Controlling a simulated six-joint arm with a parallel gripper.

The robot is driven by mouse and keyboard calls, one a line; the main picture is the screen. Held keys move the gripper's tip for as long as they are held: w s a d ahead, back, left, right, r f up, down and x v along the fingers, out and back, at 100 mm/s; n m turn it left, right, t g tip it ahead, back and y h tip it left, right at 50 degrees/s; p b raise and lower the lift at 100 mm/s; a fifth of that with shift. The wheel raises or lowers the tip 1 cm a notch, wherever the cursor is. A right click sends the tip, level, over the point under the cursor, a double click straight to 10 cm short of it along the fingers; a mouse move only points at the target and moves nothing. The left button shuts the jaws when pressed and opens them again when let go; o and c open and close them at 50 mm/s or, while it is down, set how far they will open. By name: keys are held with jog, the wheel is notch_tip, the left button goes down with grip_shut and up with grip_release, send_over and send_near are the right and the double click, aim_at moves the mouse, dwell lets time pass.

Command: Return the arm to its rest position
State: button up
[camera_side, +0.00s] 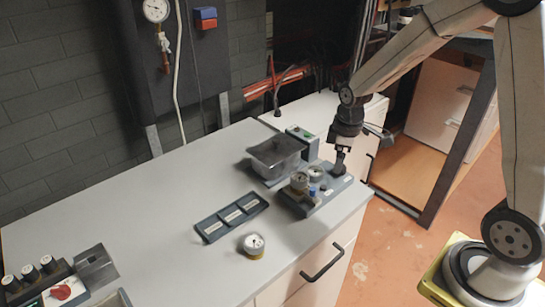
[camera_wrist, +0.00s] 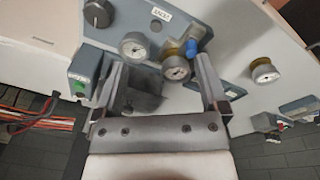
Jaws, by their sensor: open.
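My gripper (camera_side: 341,165) points down over the right end of a dark fixture block (camera_side: 318,205) on the grey workbench. In the wrist view my gripper (camera_wrist: 160,64) has its two fingers spread wide apart, with nothing held between them. Gauges and a blue-topped fitting (camera_wrist: 192,48) on the fixture show beyond the fingers. In the side view the arm reaches in from the upper right, bent down to the bench. I cannot tell the exact gap between the fingertips and the fixture.
Much of the bench's left half is clear. A wall gauge (camera_side: 156,10) hangs at the back.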

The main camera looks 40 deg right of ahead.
jog(key=s+a+m+t, duration=0.1)
jog(key=s+a+m, duration=0.5)
jog(key=s+a, duration=0.2)
jog(key=shift+s+a+r+m+t, duration=0.25)
jog(key=shift+s+m+t, duration=0.05)
jog(key=shift+s, duration=0.7)
